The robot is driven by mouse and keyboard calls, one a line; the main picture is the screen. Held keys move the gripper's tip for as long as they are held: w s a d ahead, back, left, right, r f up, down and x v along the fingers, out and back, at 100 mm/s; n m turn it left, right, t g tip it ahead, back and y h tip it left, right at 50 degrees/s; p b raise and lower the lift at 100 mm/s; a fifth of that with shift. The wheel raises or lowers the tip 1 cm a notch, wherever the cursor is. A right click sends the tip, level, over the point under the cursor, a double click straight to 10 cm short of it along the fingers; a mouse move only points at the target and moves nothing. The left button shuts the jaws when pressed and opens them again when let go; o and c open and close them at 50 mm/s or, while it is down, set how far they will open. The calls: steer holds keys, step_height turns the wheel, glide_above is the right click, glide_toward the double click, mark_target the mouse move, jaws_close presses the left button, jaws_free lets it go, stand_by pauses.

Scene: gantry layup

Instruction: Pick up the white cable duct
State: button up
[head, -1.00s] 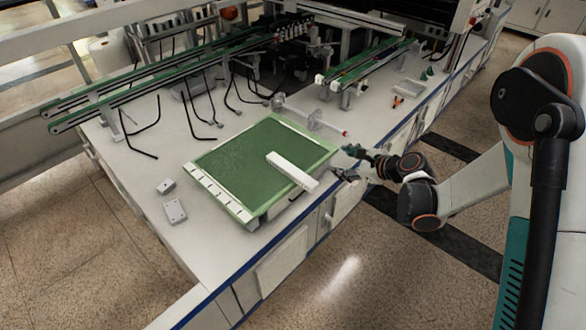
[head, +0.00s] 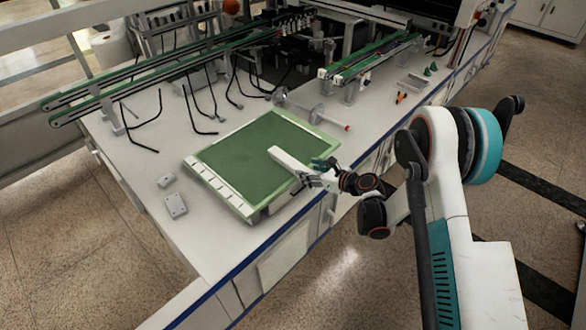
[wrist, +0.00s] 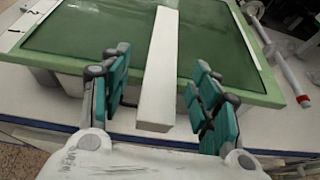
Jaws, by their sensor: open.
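The white cable duct (head: 288,158) is a long white bar lying on the green board (head: 240,165), with its near end past the board's front edge. In the wrist view the duct (wrist: 159,80) runs between the two teal-padded fingers of my gripper (wrist: 163,95). The fingers stand apart, with a gap on each side of the duct. In the head view my gripper (head: 318,172) is at the duct's near end and hides part of it.
Two small grey boxes (head: 175,205) lie left of the board on the white bench. Black bent rods and green rails (head: 150,80) stand further back.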

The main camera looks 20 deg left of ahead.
mark_target(298, 166)
steer(key=b+x, duration=0.2)
steer(key=x, duration=0.4)
steer(key=shift+w+a+b, duration=0.15)
steer(key=shift+w+b, duration=0.1)
steer(key=shift+b, duration=0.15)
steer(key=shift+r, duration=0.1)
steer(key=c, duration=1.2)
